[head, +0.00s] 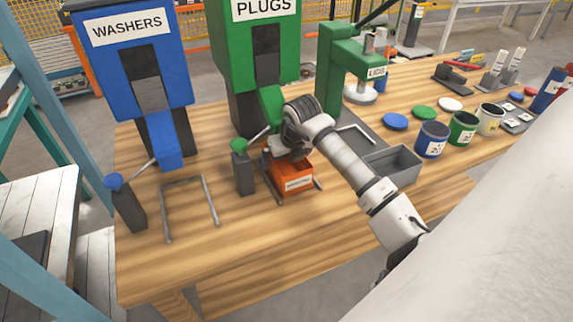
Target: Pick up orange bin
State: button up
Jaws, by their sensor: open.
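The orange bin (291,182) stands on the wooden table in front of the green PLUGS dispenser (262,48). It has a white label on its front, and a metal bracket partly shows around its base. My gripper (270,160) is at the bin's back left edge, below my white and black wrist. The wrist hides much of the bin's top and inside. The gripper is open, though its fingers are small and partly hidden, and I cannot tell whether they touch the bin.
A green-knobbed lever (242,168) stands close on the bin's left. An empty metal bracket (188,207) lies in front of the blue WASHERS dispenser (131,62). A grey bin (393,167) stands to the right, near my arm. The table's front left (150,270) is clear.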

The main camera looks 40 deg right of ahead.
jog(key=c, duration=0.9)
jog(key=shift+r, duration=0.1)
